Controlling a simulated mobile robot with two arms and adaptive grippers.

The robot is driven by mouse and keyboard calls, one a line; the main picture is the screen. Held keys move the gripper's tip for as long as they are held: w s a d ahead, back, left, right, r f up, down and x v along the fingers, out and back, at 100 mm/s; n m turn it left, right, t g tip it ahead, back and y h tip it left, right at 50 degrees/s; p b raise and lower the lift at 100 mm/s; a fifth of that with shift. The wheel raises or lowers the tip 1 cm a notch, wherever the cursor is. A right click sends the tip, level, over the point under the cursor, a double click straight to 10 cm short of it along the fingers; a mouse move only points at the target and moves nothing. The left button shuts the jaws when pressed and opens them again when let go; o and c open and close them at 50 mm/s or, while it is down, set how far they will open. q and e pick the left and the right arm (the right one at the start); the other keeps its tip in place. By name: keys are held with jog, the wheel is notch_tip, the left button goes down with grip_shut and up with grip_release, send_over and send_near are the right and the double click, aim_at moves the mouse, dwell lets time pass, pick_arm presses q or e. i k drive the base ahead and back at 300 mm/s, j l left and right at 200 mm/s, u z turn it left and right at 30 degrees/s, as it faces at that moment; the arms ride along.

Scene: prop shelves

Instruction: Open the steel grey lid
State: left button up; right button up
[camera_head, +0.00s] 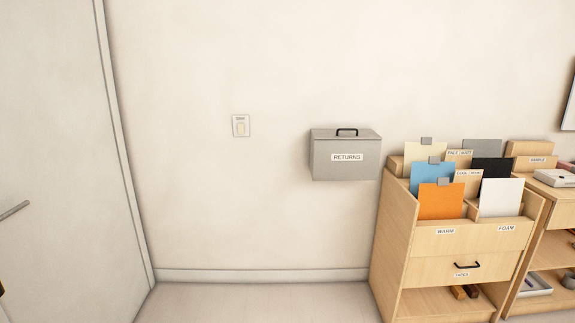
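The steel grey lid (329,133) is on top of a grey box (346,167) mounted on the wall, right of the picture's middle. The lid lies down flat and looks closed. A black handle (347,130) stands up from its top. The front of the box carries a white label reading "RETURNS". The inside of the box is hidden.
A wooden cabinet (432,243) with coloured sample cards stands at the right, close to the box. Wooden shelves (558,240) are beyond it. A white door (60,150) is at the left. The floor (250,302) below the box looks clear.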

aim_at(353, 134)
jog(key=i+j+z, duration=0.1)
jog(key=i+z, duration=0.15)
jog(key=i, duration=0.3)
jog(key=i+j+z, duration=0.25)
jog(key=i, duration=0.3)
